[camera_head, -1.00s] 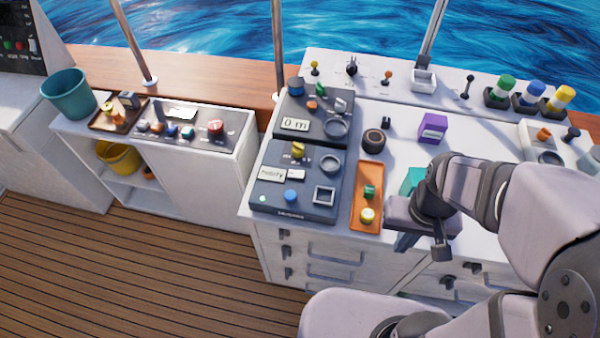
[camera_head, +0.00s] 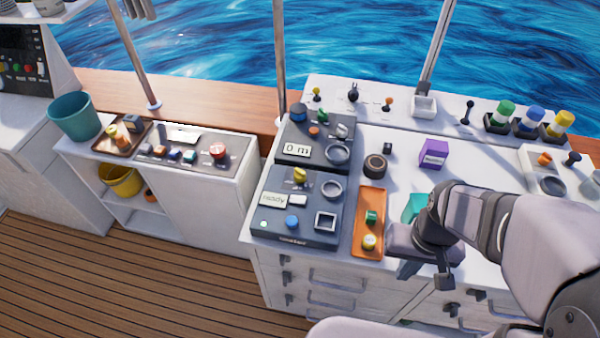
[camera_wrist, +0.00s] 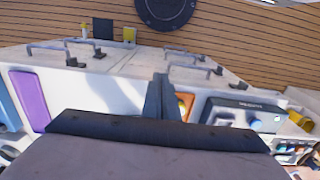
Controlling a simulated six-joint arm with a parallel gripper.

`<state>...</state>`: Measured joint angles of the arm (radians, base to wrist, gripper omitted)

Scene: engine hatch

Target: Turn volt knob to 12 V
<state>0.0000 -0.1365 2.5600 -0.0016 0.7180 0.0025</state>
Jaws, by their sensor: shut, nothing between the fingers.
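No volt marking is legible, so I cannot tell which control is the volt knob. The front console panel (camera_head: 268,232) has a yellow knob (camera_head: 300,175), a blue knob (camera_head: 292,222) and a display reading "ready" (camera_head: 272,199). The panel behind it (camera_head: 310,156) shows "0 m" (camera_head: 297,151) and carries a blue knob (camera_head: 298,113) and a green knob (camera_head: 322,116). My gripper (camera_head: 444,281) is shut and empty near the counter's front edge, right of these panels. In the wrist view my gripper (camera_wrist: 163,95) points toward the drawer fronts, with a console panel (camera_wrist: 225,108) to its right.
An orange tray (camera_head: 368,225) with small parts lies between the panels and my gripper. A purple box (camera_head: 433,153) and a dark round knob (camera_head: 375,166) are farther back. Drawer handles (camera_head: 337,281) stick out below the counter. A lower cabinet with controls (camera_head: 200,158) is at left.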

